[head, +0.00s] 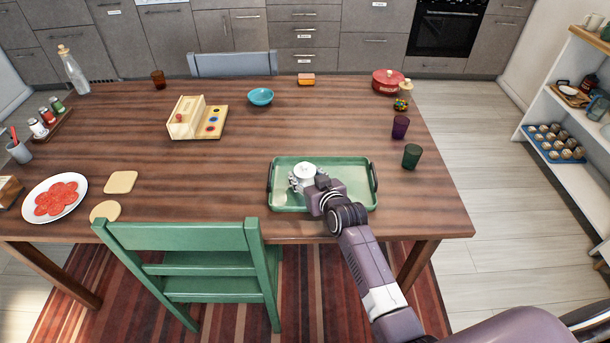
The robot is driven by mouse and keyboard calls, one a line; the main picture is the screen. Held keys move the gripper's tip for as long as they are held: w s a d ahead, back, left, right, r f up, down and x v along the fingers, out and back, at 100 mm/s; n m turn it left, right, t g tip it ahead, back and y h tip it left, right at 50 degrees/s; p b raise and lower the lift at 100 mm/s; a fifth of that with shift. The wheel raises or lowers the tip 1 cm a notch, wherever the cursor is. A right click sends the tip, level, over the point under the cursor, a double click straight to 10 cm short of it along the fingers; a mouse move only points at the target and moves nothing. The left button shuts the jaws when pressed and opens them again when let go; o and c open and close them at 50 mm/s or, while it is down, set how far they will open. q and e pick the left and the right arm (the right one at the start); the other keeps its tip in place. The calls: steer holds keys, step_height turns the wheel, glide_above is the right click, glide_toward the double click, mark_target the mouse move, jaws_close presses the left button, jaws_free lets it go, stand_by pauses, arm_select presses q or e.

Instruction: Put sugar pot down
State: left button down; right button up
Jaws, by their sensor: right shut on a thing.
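The sugar pot (305,171) is small, round and white, and it shows over the green tray (345,164) near the table's front edge. My right gripper (304,179) is shut on the sugar pot, with its fingers around the pot's sides. The wrist comes in from the lower right and hides part of the tray. I cannot tell whether the pot's base touches the tray. The rest of the tray looks empty. My left gripper is not in view.
A green chair (185,240) stands at the front edge. A dark green cup (411,156) and a purple cup (400,127) stand right of the tray. A wooden box with a flap board (188,119) and a turquoise bowl (260,96) are farther back. Bare table lies left of the tray.

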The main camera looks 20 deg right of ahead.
steer(key=o, duration=1.4)
steer(key=shift+f, duration=0.1)
steer(key=shift+c, duration=0.2)
steer(key=shift+r, duration=0.2)
steer(key=v, duration=1.2)
steer(key=shift+p, duration=0.3)
